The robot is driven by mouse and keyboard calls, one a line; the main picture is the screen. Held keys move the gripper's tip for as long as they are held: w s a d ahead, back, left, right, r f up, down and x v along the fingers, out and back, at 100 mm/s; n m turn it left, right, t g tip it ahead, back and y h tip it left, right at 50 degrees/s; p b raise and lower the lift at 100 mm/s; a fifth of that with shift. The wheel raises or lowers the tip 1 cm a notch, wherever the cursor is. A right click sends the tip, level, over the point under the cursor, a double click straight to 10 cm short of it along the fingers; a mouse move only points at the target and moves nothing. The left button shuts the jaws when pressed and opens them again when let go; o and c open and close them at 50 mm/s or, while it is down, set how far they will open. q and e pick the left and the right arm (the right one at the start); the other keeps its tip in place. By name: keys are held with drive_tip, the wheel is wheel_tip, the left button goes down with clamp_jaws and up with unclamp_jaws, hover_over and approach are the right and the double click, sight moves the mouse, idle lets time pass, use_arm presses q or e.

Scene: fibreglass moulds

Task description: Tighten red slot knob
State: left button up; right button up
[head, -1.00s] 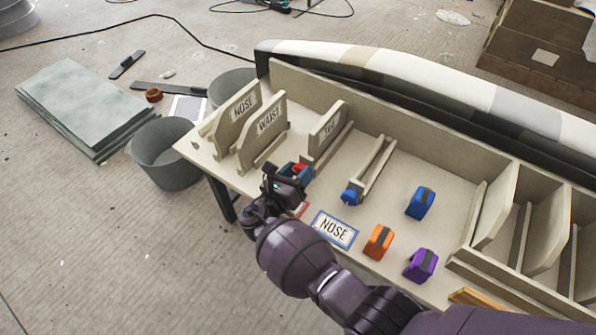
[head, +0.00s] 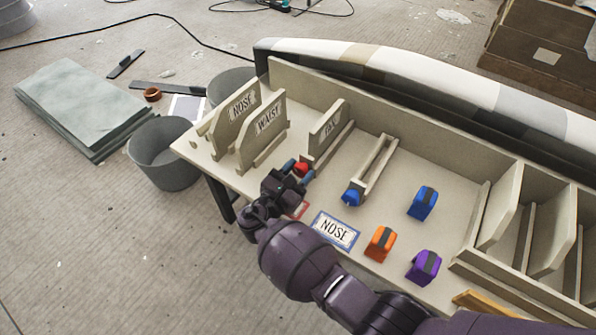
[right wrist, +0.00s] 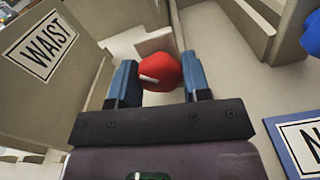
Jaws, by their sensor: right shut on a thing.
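The red slot knob (head: 301,168) sits at the near end of the slot that holds the panel marked TAIL (head: 325,131). In the right wrist view the red knob (right wrist: 160,73) has a short white mark on its face. My right gripper (head: 299,172) is at the knob. In the right wrist view the blue fingers of the right gripper (right wrist: 160,78) stand on either side of the knob and are shut on it. My left gripper is not in view.
Panels marked NOSE (head: 242,107) and WAIST (head: 268,122) stand to the left. A blue knob (head: 352,197) ends an empty slot to the right. A NOSE card (head: 334,230) and blue (head: 422,202), orange (head: 380,243) and purple (head: 424,266) blocks lie on the table.

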drive_tip(key=shift+m, duration=0.6)
drive_tip(key=o, duration=0.9)
